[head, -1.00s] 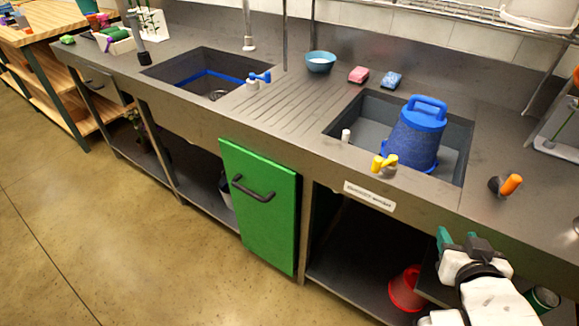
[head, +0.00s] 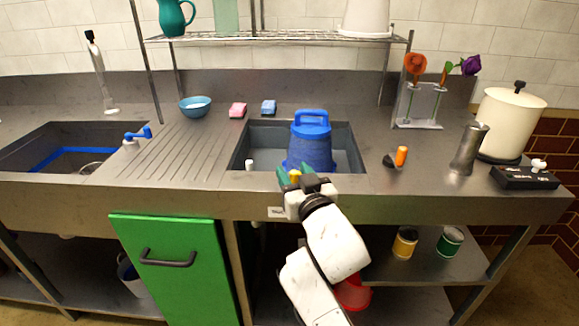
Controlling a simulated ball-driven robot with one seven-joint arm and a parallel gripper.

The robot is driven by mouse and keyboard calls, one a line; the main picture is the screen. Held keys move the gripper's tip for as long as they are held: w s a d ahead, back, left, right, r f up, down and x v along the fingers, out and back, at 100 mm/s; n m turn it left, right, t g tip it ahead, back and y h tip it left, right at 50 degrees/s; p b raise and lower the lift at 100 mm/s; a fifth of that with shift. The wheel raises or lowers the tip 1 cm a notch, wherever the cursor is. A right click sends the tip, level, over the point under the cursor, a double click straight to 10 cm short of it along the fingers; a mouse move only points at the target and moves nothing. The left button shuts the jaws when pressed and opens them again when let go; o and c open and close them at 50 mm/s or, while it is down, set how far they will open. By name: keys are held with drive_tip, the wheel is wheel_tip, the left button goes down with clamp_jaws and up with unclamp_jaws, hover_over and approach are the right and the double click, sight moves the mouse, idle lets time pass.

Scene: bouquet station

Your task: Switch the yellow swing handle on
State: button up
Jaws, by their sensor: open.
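The yellow swing handle (head: 295,176) stands on the front rim of the right sink in the head view. Only a small part of it shows, because my gripper covers the rest. My gripper (head: 295,178), with teal fingertips, is open right at the handle, its fingers pointing away from me. I cannot tell whether the fingers touch the handle. The handle's turn angle is hidden.
A blue bucket (head: 311,145) stands in the right sink (head: 348,160) just behind my gripper. A small white knob (head: 249,164) is to the left. An orange-handled tool (head: 400,157) lies to the right. A blue-handled tap (head: 138,134) is at the left sink.

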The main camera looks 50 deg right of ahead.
drive_tip(key=shift+x, duration=1.25)
drive_tip(key=shift+c, duration=0.3)
clamp_jaws()
